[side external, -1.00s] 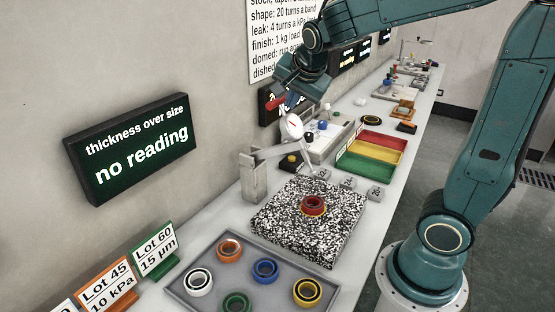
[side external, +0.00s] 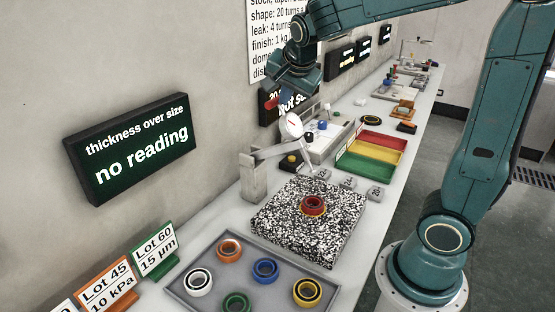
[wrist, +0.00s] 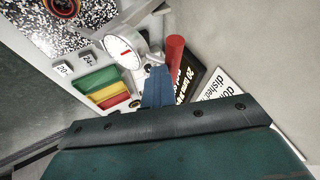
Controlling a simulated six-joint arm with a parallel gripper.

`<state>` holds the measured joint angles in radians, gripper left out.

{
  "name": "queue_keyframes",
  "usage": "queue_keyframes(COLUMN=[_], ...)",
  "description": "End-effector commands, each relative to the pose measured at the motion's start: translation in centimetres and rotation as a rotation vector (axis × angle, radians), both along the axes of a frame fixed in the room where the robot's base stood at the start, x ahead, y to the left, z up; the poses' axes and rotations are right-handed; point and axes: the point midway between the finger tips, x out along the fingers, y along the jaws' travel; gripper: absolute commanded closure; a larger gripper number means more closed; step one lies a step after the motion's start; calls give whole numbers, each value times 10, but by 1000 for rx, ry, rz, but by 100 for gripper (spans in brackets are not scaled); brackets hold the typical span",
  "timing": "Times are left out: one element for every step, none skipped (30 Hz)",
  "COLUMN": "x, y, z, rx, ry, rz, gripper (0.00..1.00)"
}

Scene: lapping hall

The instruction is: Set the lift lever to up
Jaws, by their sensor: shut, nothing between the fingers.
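A dial gauge (side external: 291,125) with a white face and red needle is held by a grey stand (side external: 254,178) at the back of the granite plate; it also shows in the wrist view (wrist: 124,50). A red cylindrical grip (side external: 270,102), apparently the lift lever's handle, shows near the wall above the gauge. In the wrist view the red grip (wrist: 175,58) lies just right of my fingers. My gripper (wrist: 156,74) has its blue fingers shut and empty; I cannot tell whether they touch the grip. In the side view my gripper (side external: 290,99) is above the gauge. The lever's lower part is hidden.
A grey tray (side external: 219,303) of coloured rings stands in front. Red, yellow and green bins (side external: 372,157) lie beyond the plate. A dark display (side external: 132,146) reads "no reading".

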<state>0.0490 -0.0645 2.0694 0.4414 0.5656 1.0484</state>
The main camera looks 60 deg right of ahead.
Motion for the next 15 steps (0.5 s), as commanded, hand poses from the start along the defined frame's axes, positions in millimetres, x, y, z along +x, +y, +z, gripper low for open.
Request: queue_keyframes(x=[4,6,8,10,12,15,17,20,23,26,28,32,35,38,41], y=[0,0,0,0,0,0,0,0,0,0,0,0,0,0,0], z=[1,2,3,4,5,7,8,9,10,11,12,13,14,15,16], rx=[0,0,-1,-1,-1,-1,-2,-1,-1,-2,-1,-2,-1,-1,-1], ry=[9,15,27,35,44,56,67,78,93,104,114,131,143,154,170], rz=[1,0,0,1,1,1,1,0,1,0,0,1,0,2,0], gripper=[100,100,100,100,100,100,100,100,100,100,100,100,100,100,100])
